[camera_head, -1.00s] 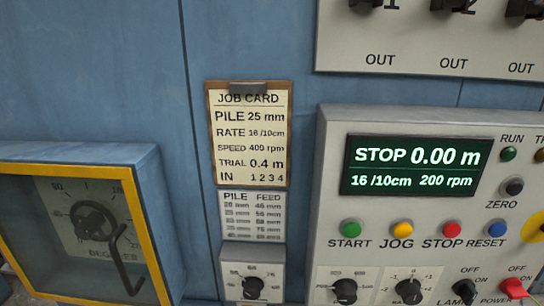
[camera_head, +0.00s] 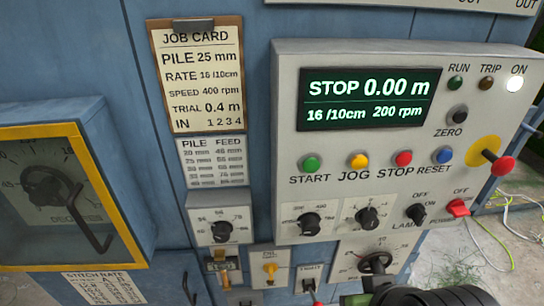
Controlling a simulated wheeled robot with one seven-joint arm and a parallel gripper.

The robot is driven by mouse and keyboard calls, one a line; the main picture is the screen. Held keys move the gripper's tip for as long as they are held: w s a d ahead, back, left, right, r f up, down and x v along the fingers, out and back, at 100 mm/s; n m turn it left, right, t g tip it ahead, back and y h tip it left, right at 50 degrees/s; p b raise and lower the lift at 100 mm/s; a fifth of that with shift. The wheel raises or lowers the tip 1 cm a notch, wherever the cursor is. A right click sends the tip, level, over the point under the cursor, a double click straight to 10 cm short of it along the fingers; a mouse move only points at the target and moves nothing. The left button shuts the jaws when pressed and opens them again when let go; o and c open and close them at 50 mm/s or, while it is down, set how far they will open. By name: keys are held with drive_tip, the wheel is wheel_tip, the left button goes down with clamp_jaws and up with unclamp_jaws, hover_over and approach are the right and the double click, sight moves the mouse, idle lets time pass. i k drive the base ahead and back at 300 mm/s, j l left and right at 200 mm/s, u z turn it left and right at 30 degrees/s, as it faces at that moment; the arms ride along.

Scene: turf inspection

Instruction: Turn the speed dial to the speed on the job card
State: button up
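The job card (camera_head: 204,75) hangs on the blue cabinet front and reads pile 25 mm, rate 16/10cm, speed 400 rpm, trial 0.4 m, in 1 2 3 4. The display (camera_head: 369,101) reads STOP 0.00 m, 16/10cm and 200 rpm. Below it are two black knobs, a left knob (camera_head: 309,225) and a right knob (camera_head: 367,218). A larger dark dial (camera_head: 375,262) sits lower, with a scale around it. My gripper's fingers do not show; a dark rounded part at the bottom edge may be my arm.
The green start (camera_head: 311,163), yellow jog (camera_head: 359,160), red stop (camera_head: 404,158) and blue reset (camera_head: 444,155) buttons lie in a row. A red-knobbed lever (camera_head: 503,165) sticks out at the right. A yellow-framed box (camera_head: 135,250) juts out at the left.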

sight(308, 222)
drive_tip(key=k+j+u, duration=0.2)
drive_tip(key=j+u, duration=0.15)
drive_tip(key=k+j+u, duration=0.1)
drive_tip(key=j+u, duration=0.25)
drive_tip(key=k+j+u, duration=0.1)
drive_tip(key=j+u, duration=0.3)
